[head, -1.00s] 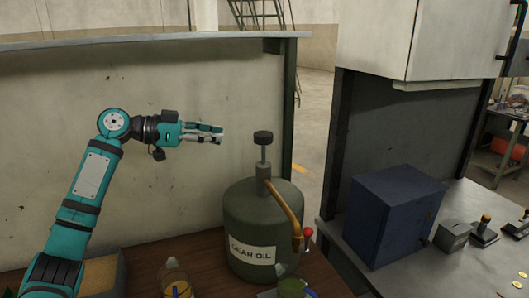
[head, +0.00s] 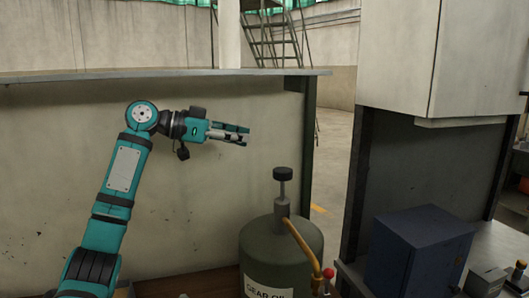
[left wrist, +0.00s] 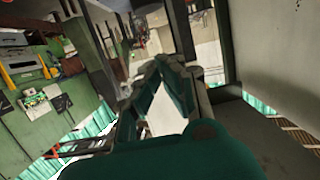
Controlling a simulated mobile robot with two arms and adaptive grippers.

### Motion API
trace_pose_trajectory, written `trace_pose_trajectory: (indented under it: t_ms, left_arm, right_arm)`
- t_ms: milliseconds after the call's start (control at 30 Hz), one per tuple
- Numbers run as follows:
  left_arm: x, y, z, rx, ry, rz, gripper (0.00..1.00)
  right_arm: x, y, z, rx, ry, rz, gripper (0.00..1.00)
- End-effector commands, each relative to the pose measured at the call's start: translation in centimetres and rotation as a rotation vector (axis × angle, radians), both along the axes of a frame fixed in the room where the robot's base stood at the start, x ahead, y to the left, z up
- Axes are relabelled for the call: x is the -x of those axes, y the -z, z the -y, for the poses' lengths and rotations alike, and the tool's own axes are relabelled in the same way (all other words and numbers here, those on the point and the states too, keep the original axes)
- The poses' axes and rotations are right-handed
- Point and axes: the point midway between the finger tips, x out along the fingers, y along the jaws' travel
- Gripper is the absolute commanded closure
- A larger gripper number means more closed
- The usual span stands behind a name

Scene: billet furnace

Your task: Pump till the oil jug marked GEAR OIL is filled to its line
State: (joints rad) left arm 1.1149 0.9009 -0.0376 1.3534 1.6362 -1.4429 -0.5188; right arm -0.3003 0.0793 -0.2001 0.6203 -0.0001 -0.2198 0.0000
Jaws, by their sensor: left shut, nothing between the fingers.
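A dark green drum marked GEAR OIL (head: 281,245) stands on the wooden bench, its lower part and label cut off by the picture's bottom edge. A pump with a black knob (head: 283,174) on a short rod rises from its top. A brass spout (head: 301,243) curves down its right side to a red ball (head: 328,272). My left gripper (head: 248,134) is shut and empty, up and to the left of the knob, apart from it. Its fingers also show in the left wrist view (left wrist: 158,75). The right gripper is not in view. What stands under the spout is out of view.
A blue metal box (head: 415,250) stands on the grey counter at the right. A dark post (head: 308,150) rises behind the drum, and a shelf edge (head: 160,74) runs above my arm. The space between gripper and knob looks clear.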

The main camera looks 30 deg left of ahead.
Motion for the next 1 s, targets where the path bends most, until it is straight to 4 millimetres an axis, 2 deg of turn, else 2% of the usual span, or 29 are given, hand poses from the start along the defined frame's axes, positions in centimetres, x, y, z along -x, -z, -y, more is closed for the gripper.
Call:
trace_pose_trajectory:
  t_ms: [167,500,600,700,1000]
  left_arm:
    - [-1.8,0.4,1.8,0.001,0.004,-0.002,1.00]
    - [-7.1,2.0,6.5,0.000,0.004,-0.003,1.00]
    - [-7.0,4.0,6.2,-0.001,0.000,-0.006,1.00]
    - [-7.0,5.1,6.2,0.001,-0.001,-0.003,1.00]
    - [-6.9,6.4,6.2,0.000,-0.001,0.000,1.00]
  right_arm:
    - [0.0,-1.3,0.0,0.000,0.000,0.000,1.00]
    - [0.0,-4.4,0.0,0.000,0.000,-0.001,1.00]
    - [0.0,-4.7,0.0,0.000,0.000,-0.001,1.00]
    - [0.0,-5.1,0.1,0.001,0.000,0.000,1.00]
    - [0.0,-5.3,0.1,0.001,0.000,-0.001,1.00]
